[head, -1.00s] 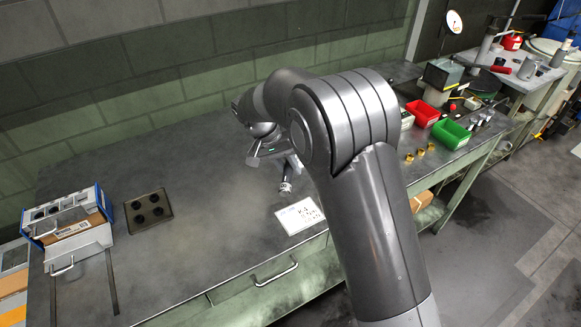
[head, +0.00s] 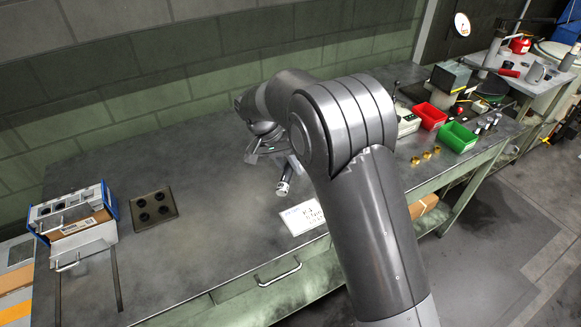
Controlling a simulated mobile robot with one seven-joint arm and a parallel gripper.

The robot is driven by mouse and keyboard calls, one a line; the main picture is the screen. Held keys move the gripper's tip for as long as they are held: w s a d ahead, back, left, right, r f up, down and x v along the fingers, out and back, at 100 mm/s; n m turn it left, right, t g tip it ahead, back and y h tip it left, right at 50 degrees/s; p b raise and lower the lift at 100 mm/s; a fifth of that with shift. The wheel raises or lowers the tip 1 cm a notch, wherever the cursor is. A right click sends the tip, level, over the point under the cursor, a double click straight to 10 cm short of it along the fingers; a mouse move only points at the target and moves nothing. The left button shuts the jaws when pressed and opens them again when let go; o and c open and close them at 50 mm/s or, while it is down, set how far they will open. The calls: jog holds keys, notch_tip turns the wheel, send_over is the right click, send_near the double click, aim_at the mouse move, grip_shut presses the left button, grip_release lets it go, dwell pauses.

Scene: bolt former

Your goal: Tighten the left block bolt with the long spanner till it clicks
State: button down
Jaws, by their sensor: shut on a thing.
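My gripper (head: 264,152) is over the middle of the bench, partly hidden by my own arm, and its fingertips are hard to make out. A silver cylindrical rod end, which looks like the handle of the long spanner (head: 285,182), sticks out below it towards the front. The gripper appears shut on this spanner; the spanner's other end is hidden. I cannot make out the block or its left bolt; my arm covers part of the bench.
A dark plate with several round holes (head: 153,208) and a blue-and-white box (head: 75,213) are on the left. A white printed card (head: 303,216) lies near the front edge. Red (head: 430,116) and green (head: 458,137) bins and brass pieces (head: 426,155) are on the right. The left-middle bench is clear.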

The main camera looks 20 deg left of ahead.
jog(key=shift+w+d+r, duration=0.15)
jog(key=shift+d, duration=0.15)
jog(key=shift+d+n+t, duration=0.3)
jog(key=shift+d+n, duration=0.1)
jog(key=shift+d, duration=0.1)
jog(key=shift+d, duration=0.15)
jog(key=shift+r, duration=0.1)
jog(key=shift+r, duration=2.35)
jog(key=shift+d+f+n+y, duration=0.2)
jog(key=shift+f+n+y, duration=0.05)
jog(key=shift+f+y, duration=0.35)
jog(key=shift+d+f+n+y, duration=0.15)
jog(key=shift+f+n+y, duration=0.1)
jog(key=shift+f+y, duration=0.35)
jog(key=shift+f, duration=1.25)
dwell(0.5)
